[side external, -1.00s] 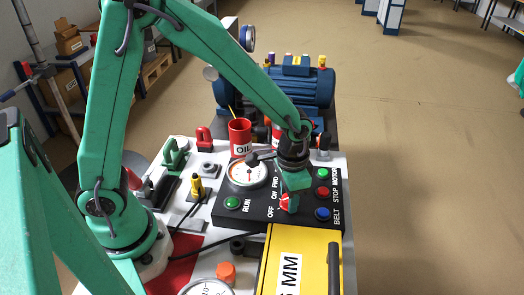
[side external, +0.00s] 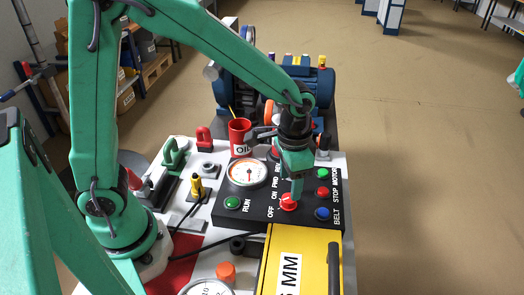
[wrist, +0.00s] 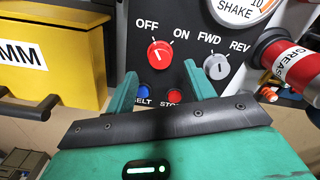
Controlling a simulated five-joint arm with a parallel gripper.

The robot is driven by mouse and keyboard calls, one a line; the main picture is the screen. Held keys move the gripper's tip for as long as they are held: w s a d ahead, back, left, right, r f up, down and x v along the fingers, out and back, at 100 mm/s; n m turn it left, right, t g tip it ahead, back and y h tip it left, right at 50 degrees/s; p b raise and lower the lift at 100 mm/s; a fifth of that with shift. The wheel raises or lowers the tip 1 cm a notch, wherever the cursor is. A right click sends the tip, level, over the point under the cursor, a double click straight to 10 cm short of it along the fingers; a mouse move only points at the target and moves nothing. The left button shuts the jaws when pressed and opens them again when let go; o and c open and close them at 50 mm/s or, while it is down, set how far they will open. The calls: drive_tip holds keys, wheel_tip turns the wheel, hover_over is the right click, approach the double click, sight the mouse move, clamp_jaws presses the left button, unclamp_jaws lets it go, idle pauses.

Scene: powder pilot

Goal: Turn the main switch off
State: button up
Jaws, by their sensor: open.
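The main switch is a red rotary knob (side external: 288,202) on the dark control panel (side external: 262,213). In the wrist view the red knob (wrist: 160,55) sits below the OFF and ON labels. Its small white mark points up and slightly left, closer to the OFF label than to ON. My gripper (side external: 293,190) is above the knob in the side view. In the wrist view my gripper (wrist: 160,84) has its two fingers spread apart with nothing between them, and the knob shows whole beyond them.
A grey FWD/REV knob (wrist: 216,66) is right of the red one. Blue (side external: 322,213), red (side external: 322,191) and green (side external: 322,173) buttons line the panel's right side. A yellow box (side external: 303,262) stands in front, an OIL cup (side external: 240,138) behind. A red GREASE cylinder (wrist: 286,53) is close by.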

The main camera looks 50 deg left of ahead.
sight(287, 196)
drive_tip(key=shift+r, duration=1.15)
drive_tip(key=shift+s+a+r, duration=0.1)
drive_tip(key=shift+a+r, duration=0.2)
drive_tip(key=shift+r, duration=0.1)
drive_tip(key=s+a+r+n+t, duration=0.4)
drive_tip(key=s+a+r+t, duration=0.1)
drive_tip(key=s+a+r, duration=0.5)
drive_tip(key=shift+s+a+r+t, duration=0.35)
drive_tip(key=shift+s+a, duration=0.45)
drive_tip(key=shift+s, duration=0.45)
